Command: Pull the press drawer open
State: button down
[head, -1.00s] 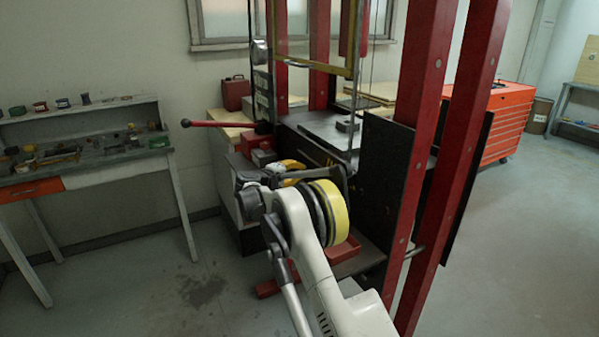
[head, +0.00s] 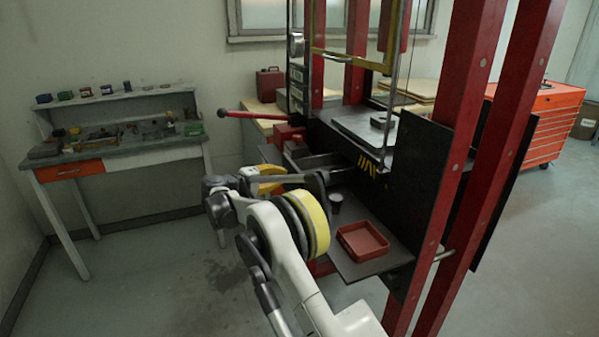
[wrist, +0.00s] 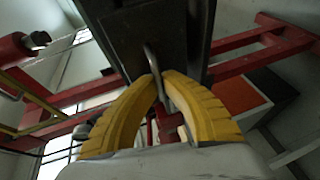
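The press (head: 400,190) has a red frame and dark panels. In the head view its grey drawer (head: 308,159) seems to stand out from the press, with part of its inside showing; my arm hides its front. In the wrist view a dark box-like part, likely the drawer (wrist: 150,38), fills the top middle, with a thin curved metal handle (wrist: 151,60) on it. My gripper (wrist: 161,78) has yellow fingers closed together at the handle, which passes between their tips. In the head view my gripper (head: 268,179) is partly hidden behind my arm.
A red tray (head: 362,241) and a dark cup (head: 336,203) are on the press's low shelf. A red lever (head: 250,115) sticks out left. A workbench (head: 120,153) stands at left, an orange tool cabinet (head: 530,125) at right. The floor at lower left is clear.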

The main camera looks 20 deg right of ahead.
jog(key=shift+a, duration=2.3)
jog(key=c, duration=1.6)
grip_release()
jog(key=shift+o, duration=0.2)
jog(key=v, duration=1.2)
jog(key=shift+s+r, duration=0.1)
jog(key=shift+r, duration=0.05)
